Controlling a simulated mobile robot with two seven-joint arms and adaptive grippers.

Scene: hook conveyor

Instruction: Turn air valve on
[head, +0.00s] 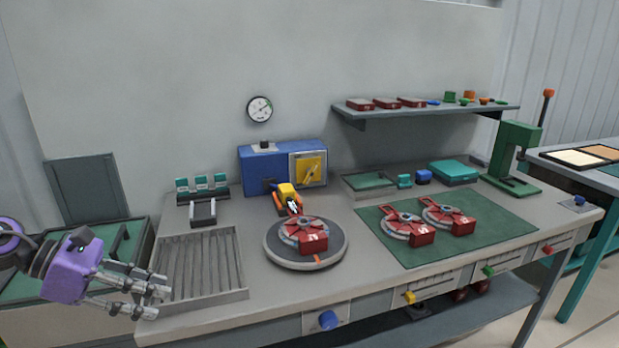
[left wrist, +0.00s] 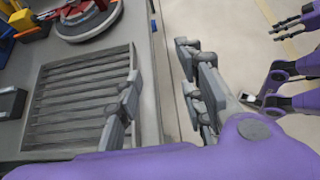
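A blue box (head: 262,172) stands at the back of the workbench, with a yellow lever (head: 311,171) set aslant on its front panel. A round blue knob (head: 328,320) sits on the bench's front edge. No label shows which one is the air valve. My left gripper (head: 155,298) is open and empty at the bench's left front corner, beside the slatted tray and well away from both. In the left wrist view its fingers (left wrist: 166,95) are apart with nothing between them. Part of my right arm and hand (left wrist: 292,28) shows at the right there; its finger opening is unclear.
A slatted tray (head: 240,295) and a round turntable (head: 288,261) with a red part (head: 304,236) lie on the bench. Red parts rest on a green mat (head: 480,245). A gauge (head: 260,109) hangs on the wall. A green press (head: 519,150) stands far right.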

